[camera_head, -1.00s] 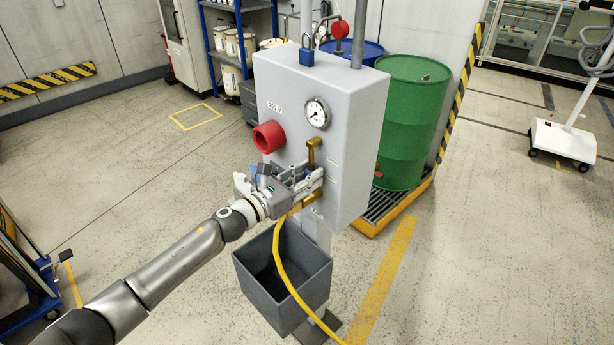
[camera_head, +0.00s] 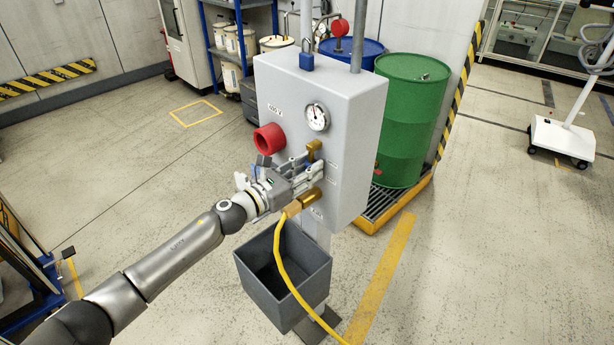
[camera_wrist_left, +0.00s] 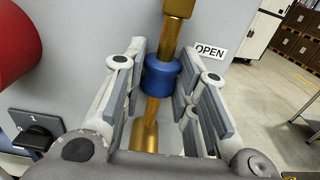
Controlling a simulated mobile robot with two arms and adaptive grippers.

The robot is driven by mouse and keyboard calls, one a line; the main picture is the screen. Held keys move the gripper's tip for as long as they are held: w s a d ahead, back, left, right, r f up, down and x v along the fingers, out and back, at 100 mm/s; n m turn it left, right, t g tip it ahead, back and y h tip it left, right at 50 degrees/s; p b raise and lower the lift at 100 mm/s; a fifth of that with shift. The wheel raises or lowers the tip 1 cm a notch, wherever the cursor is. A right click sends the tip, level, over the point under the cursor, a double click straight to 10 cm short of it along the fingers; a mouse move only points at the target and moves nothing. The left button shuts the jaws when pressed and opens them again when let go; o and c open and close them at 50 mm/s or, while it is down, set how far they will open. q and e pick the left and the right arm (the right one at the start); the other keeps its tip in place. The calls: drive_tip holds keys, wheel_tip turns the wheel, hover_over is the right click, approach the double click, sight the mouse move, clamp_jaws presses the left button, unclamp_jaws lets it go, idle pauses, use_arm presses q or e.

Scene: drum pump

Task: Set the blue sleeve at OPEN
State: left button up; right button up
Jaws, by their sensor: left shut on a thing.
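The blue sleeve (camera_wrist_left: 161,77) sits around a vertical brass pipe in the left wrist view, between the finger pads of my left gripper (camera_head: 304,172). The gripper is shut on it. The white OPEN label (camera_wrist_left: 210,50) is on the grey panel right of the pipe, near the sleeve's height and a little higher in the picture. In the head view the fingers hide the sleeve, and the brass pipe's upper end (camera_head: 314,148) shows just above them. My right gripper is not in view.
The grey cabinet (camera_head: 350,130) carries a red round part (camera_head: 269,138) and a gauge (camera_head: 317,117) above my gripper. A yellow hose (camera_head: 281,262) hangs from the lower brass fitting (camera_head: 309,199) past a grey bin (camera_head: 266,282). A green drum (camera_head: 409,120) stands behind.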

use_arm(q)
drive_tip(key=shift+w+r, duration=0.2)
drive_tip(key=shift+r, duration=0.5)
drive_tip(key=o, duration=0.9)
drive_tip(key=shift+s+f, duration=0.1)
drive_tip(key=shift+s, duration=0.05)
drive_tip(key=shift+o, duration=0.2)
drive_tip(key=shift+f, duration=0.15)
drive_tip(key=shift+s+a, duration=0.1)
drive_tip(key=shift+a, duration=0.05)
drive_tip(key=shift+p+v, duration=0.4)
drive_tip(key=shift+v, duration=4)
